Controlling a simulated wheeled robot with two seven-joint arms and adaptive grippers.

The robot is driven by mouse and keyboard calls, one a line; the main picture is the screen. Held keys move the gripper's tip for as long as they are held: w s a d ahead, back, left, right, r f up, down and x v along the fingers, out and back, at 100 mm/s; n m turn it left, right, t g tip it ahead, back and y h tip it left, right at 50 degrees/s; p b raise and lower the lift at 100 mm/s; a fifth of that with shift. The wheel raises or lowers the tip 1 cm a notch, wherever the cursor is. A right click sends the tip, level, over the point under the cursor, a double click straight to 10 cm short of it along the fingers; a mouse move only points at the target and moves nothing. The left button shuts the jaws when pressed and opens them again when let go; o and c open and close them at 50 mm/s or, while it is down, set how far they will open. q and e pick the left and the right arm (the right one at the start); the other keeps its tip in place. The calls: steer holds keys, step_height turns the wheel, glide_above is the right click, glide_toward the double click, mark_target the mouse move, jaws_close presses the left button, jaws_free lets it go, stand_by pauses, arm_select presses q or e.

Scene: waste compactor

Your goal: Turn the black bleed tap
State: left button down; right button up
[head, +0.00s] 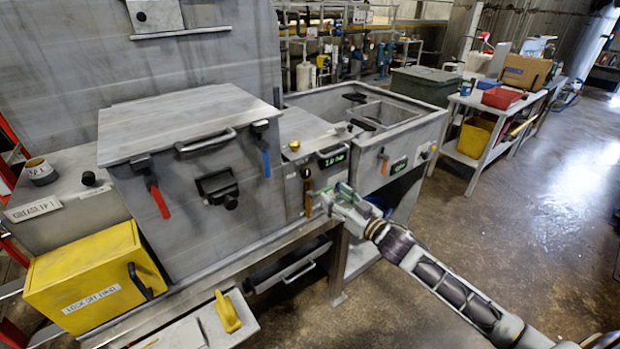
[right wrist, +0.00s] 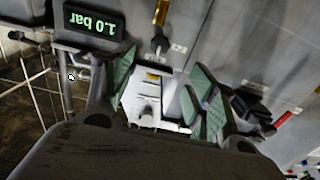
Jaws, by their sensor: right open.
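The black bleed tap (head: 306,172) is a small black knob on the grey panel of the machine. It sits just above an amber upright tube (head: 309,197) and left of a green display. In the right wrist view, which is upside down, the tap (right wrist: 160,43) shows beyond the fingers, roughly between their directions. My right gripper (head: 328,198) is open and empty, with green finger pads (right wrist: 165,82) apart. It is in front of the panel, below and right of the tap, and does not appear to touch it. My left gripper is out of view.
The display (right wrist: 93,22) reads 1.0 bar. Left of the panel stands a lidded grey box with a black latch (head: 217,188), a red-handled lever (head: 160,200) and a blue-handled lever (head: 266,162). An orange-handled lever (head: 384,163) is on the open bin to the right.

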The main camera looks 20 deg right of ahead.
steer(key=shift+w, duration=0.9)
glide_toward(307, 175)
steer(key=shift+w, duration=0.85)
steer(key=shift+a+p+x, duration=0.15)
steer(key=shift+p+x, duration=0.15)
steer(key=shift+x, duration=1.3)
steer(key=shift+a+p+x, duration=0.1)
steer(key=shift+p+x, duration=0.2)
steer(key=shift+x, duration=1.3)
steer(key=shift+w, duration=0.1)
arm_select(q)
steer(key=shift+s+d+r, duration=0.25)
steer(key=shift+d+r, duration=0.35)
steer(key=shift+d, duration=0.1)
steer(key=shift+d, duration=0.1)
arm_select(e)
steer(key=shift+c, duration=0.2)
steer(key=c, duration=1)
